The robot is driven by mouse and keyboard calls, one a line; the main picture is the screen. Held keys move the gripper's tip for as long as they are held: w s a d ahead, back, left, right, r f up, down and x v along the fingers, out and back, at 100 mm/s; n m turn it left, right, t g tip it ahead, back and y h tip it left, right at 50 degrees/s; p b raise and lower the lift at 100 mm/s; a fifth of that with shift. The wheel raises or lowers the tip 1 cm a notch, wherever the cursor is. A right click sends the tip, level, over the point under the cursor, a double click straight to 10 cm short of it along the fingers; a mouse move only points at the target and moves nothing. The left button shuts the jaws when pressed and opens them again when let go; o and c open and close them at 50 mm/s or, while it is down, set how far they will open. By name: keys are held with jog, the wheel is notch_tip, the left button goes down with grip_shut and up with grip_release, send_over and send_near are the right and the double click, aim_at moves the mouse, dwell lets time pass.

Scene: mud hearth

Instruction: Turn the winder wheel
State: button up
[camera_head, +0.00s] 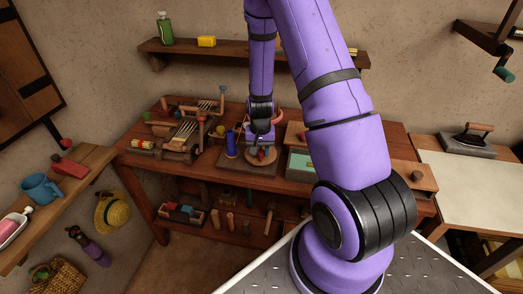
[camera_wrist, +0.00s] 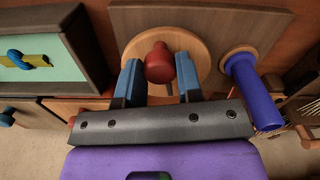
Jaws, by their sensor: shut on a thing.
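The winder wheel (camera_wrist: 205,48) is a pale round wooden disc with a red knob (camera_wrist: 159,62) standing on it. It is mounted on a dark wooden board (camera_wrist: 240,25). A blue-purple spool (camera_wrist: 252,92) stands on the same board to the right in the wrist view; it also shows in the head view (camera_head: 231,146). My gripper (camera_wrist: 158,70) has its two blue fingers on either side of the red knob and is shut on it. In the head view my gripper (camera_head: 262,138) is over the board, and the wheel is partly hidden.
A green-topped box (camera_head: 300,163) stands right of the winder; a wooden loom-like frame (camera_head: 185,135) stands left. Both share the red-brown workbench (camera_head: 150,165). A shelf (camera_head: 190,47) is on the wall behind. An iron (camera_head: 473,137) rests on the right-hand table.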

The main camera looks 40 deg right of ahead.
jog(key=shift+w, duration=0.1)
dwell(0.3)
jog(key=o, duration=0.9)
jog(key=shift+o, duration=0.2)
notch_tip(320, 180, up, 11)
